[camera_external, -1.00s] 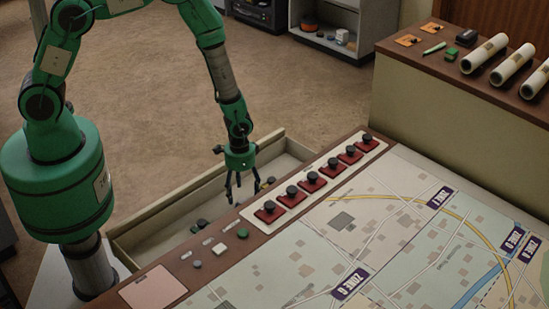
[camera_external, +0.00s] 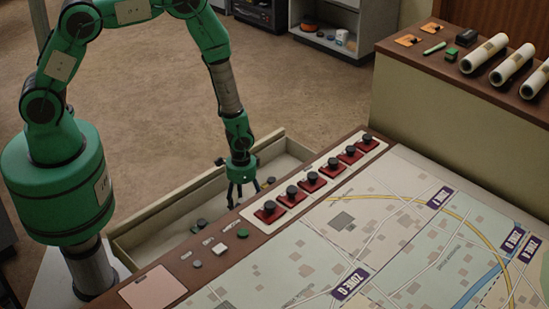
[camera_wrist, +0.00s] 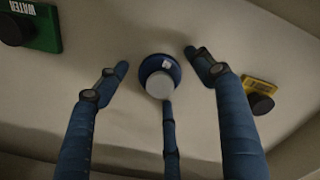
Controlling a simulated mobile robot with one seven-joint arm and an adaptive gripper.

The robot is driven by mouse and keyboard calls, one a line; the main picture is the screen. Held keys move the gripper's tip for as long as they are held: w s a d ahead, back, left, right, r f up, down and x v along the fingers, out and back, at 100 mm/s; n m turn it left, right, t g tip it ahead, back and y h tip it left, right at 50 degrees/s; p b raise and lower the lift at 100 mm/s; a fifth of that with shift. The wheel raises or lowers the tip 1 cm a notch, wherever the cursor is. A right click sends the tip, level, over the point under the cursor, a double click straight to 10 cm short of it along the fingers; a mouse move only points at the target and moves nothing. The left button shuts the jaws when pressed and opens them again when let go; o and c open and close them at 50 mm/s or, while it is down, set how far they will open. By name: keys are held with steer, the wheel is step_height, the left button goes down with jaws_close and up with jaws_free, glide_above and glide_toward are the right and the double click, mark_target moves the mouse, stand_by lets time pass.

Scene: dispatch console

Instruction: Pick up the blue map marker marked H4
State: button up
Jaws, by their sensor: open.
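A round blue map marker (camera_wrist: 149,66) with a pale grey knob lies on the drawer floor in the wrist view. Its small white tag is too small to read, so I cannot confirm H4. My gripper (camera_wrist: 158,74) is open, with its three dark fingers spread around the marker and nothing visibly held. The lower finger's tip overlaps the knob's lower edge in the picture; I cannot tell whether they touch. In the external view my gripper (camera_external: 242,195) points down into the open drawer (camera_external: 165,204), and its fingers hide the marker.
A green block marked WATER (camera_wrist: 36,30) lies upper left in the wrist view. A yellow-labelled piece with a dark knob (camera_wrist: 260,92) lies right. The console's edge with red-based black knobs (camera_external: 292,192) runs close beside my gripper. Small pieces lie at the drawer's near end.

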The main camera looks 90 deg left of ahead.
stand_by(0.4)
steer(key=c, duration=1.3)
steer(key=shift+o, duration=0.2)
steer(key=shift+r, duration=0.15)
steer(key=shift+r+p, duration=0.85)
steer(key=shift+r, duration=4.05)
